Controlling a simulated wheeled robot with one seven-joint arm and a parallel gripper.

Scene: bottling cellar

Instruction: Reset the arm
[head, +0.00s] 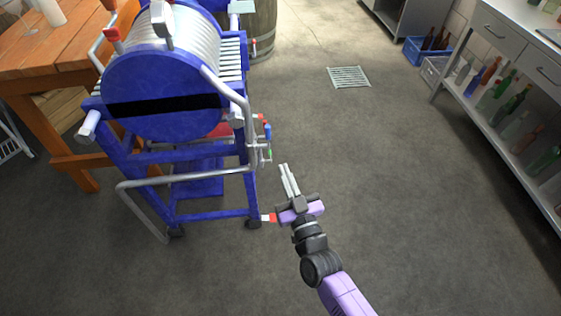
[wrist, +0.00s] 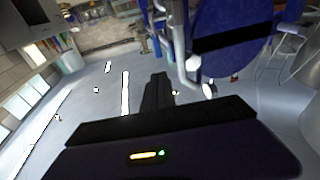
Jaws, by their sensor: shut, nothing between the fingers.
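My gripper (head: 289,180) is at the end of my purple and black arm, over the floor in the middle of the head view. Its two grey fingers lie close together, with nothing between them. The blue plate filter machine (head: 160,122) on wheels stands just left of it, apart from the fingers as far as I can tell. In the wrist view, my gripper (wrist: 157,88) shows as dark shut fingers, and the machine's blue end plate (wrist: 235,30) with its pipe is at the upper right.
A wooden table (head: 75,50) stands behind the machine at left, and a barrel (head: 264,28) behind it. A steel shelf unit (head: 478,92) with bottles lines the right. The floor around the drain grate (head: 349,77) is clear.

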